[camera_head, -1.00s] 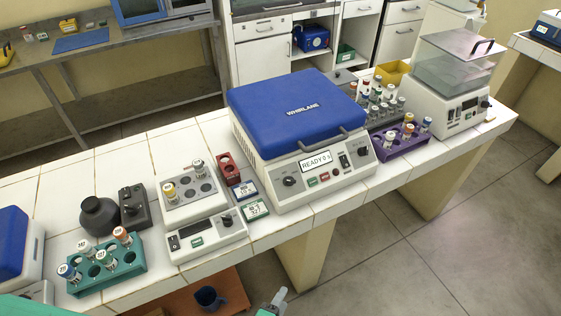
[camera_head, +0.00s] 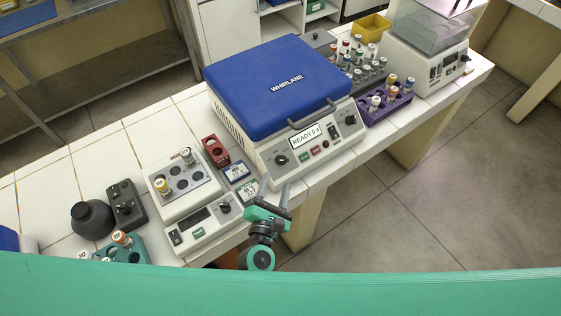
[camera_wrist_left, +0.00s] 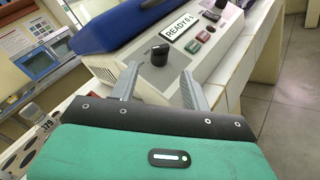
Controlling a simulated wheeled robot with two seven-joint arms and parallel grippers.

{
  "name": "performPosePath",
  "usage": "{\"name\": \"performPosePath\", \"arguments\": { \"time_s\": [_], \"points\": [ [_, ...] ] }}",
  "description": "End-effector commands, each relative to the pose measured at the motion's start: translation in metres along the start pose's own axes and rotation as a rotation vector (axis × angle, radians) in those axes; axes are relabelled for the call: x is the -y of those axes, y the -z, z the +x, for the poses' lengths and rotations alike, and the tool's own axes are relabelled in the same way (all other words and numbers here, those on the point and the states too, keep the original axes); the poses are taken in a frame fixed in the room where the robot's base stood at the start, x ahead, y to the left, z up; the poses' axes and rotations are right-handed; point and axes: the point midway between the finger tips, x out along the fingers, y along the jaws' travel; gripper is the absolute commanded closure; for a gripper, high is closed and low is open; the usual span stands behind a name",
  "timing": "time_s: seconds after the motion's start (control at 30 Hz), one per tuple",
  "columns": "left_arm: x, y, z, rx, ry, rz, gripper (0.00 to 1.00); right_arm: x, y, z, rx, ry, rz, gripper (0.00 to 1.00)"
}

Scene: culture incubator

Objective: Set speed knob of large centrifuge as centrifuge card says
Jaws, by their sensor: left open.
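The large centrifuge (camera_head: 262,128) has a closed blue lid marked WHIRLANE and a display (camera_head: 306,136) that seems to read READY 0 s. A black knob (camera_head: 281,159) sits left of the display, and another knob (camera_head: 350,120) sits at the panel's right end. Which one sets speed I cannot tell. A blue-edged card (camera_head: 235,171) and a green-edged card (camera_head: 246,189) lie left of the centrifuge; their writing is too small to read. My left gripper (camera_head: 275,188) is open and empty in front of the left knob. In the left wrist view that knob (camera_wrist_left: 158,50) shows just beyond the fingertips.
A small device (camera_head: 210,224) with a rack of tubes stands left of the cards, with a red block (camera_head: 215,152) behind. A purple tube rack (camera_head: 402,101) and a balance with a clear cover (camera_head: 440,65) stand to the right. The floor in front is clear.

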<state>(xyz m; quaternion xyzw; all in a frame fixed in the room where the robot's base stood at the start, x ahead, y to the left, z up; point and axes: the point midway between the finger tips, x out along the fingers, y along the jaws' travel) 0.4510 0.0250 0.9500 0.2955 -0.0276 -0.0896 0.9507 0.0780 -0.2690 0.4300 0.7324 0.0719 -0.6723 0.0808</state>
Motion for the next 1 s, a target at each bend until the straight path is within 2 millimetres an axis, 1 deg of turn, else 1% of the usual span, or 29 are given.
{"name": "performPosePath", "arguments": {
  "time_s": [0.03,0.2,0.4,0.57,0.83,0.87,1.0],
  "points": [
    [-0.002,-0.003,0.011,0.001,-0.001,0.000,0.52,0.000,0.002,-0.006,-0.001,0.000,0.000,1.00],
    [-0.001,-0.003,0.038,0.001,0.000,0.000,0.52,0.001,0.004,-0.014,-0.003,0.002,0.001,1.00],
    [0.000,-0.001,0.058,0.000,0.000,0.002,0.52,0.007,0.006,-0.019,-0.005,0.008,0.004,1.00],
    [0.000,0.000,0.065,0.000,0.000,0.002,0.52,0.011,0.008,-0.020,-0.007,0.012,0.005,1.00],
    [0.000,0.000,0.066,0.000,0.000,0.001,0.52,0.008,0.008,-0.020,-0.007,0.009,0.003,1.00],
    [0.000,0.000,0.066,0.000,0.000,0.001,0.56,0.007,0.007,-0.020,-0.007,0.008,0.003,1.00],
    [0.000,0.000,0.066,0.000,0.001,0.001,0.84,0.005,0.007,-0.020,-0.007,0.005,0.001,1.00]
  ]
}}
